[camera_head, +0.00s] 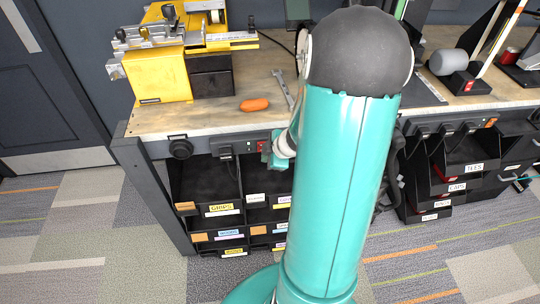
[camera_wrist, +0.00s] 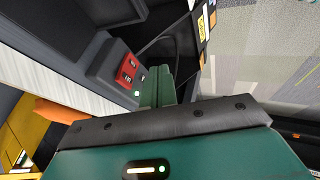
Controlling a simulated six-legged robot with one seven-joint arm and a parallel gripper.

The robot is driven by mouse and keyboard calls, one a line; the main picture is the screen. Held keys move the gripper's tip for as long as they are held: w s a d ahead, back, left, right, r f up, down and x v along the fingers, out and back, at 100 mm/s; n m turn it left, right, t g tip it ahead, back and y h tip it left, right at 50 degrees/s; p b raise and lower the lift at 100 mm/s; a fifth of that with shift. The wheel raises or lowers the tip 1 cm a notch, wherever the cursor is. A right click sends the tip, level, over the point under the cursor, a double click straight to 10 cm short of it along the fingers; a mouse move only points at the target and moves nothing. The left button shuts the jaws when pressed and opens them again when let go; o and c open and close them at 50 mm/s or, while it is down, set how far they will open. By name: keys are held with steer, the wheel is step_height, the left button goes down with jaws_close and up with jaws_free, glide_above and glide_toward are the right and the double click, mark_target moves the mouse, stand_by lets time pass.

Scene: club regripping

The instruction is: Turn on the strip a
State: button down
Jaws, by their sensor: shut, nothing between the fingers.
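A dark power strip (camera_head: 249,149) with a red switch (camera_head: 262,147) runs along the front edge of the left bench. In the wrist view the strip (camera_wrist: 106,55) shows close up, with the red switch (camera_wrist: 131,69) bearing white marks and a small pale light just beside it. My gripper (camera_head: 276,158) is at the bench front, just right of the switch. In the wrist view my gripper's green fingers (camera_wrist: 157,84) are together and empty, with their tips close to the switch. I cannot tell whether they touch it. Which strip is a is not readable.
An orange handle-shaped object (camera_head: 255,104) and a wrench (camera_head: 284,88) lie on the bench near a yellow machine (camera_head: 160,70). Labelled bins (camera_head: 218,210) sit below the strip. A second bench (camera_head: 455,105) stands at the right, with another strip on its front.

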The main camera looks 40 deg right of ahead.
steer(key=s+v, duration=0.1)
steer(key=v, duration=0.9)
steer(key=shift+a+f, duration=0.3)
steer(key=shift+a, duration=0.05)
steer(key=w+a+r+m+t+h, duration=0.1)
steer(key=w+a+r+m+h, duration=0.2)
steer(key=r, duration=0.5)
steer(key=w+a+r+m+t+h, duration=0.1)
steer(key=w+a+r+m+h, duration=0.2)
steer(key=r, duration=0.5)
steer(key=s+a+m+g+y, duration=0.1)
steer(key=s+a+m+y, duration=0.1)
steer(key=s+a, duration=0.3)
steer(key=s+a+m+g+y, duration=0.2)
steer(key=s+a, duration=0.4)
steer(key=a, duration=0.8)
steer(key=shift+s+a+r+y, duration=0.3)
steer(key=shift+r+y, duration=0.05)
steer(key=shift+y, duration=0.35)
